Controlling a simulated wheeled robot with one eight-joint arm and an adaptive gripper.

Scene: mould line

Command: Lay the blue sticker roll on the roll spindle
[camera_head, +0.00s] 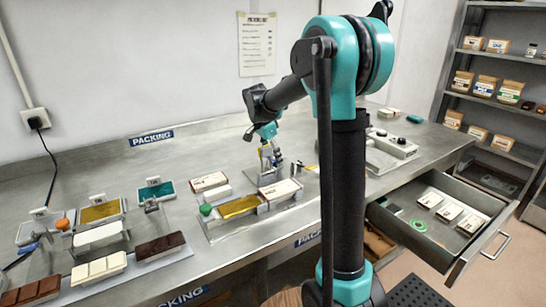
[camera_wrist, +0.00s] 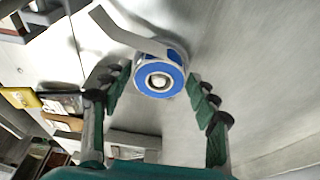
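The blue sticker roll (camera_wrist: 160,80) is a blue disc with a pale rim and a metallic centre with a light knob. A grey curved strip (camera_wrist: 118,25) runs beside the roll's top. In the head view my gripper (camera_head: 269,147) points down over a small metal stand (camera_head: 270,178) on the bench. The roll is not clear there. I cannot make out the roll spindle or whether the roll is around it.
Sample trays with bars and boxes (camera_head: 240,206) stand left and front of the gripper on the steel bench (camera_head: 215,150). A grey machine (camera_head: 392,143) stands to the right. Shelves (camera_head: 490,95) stand at right.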

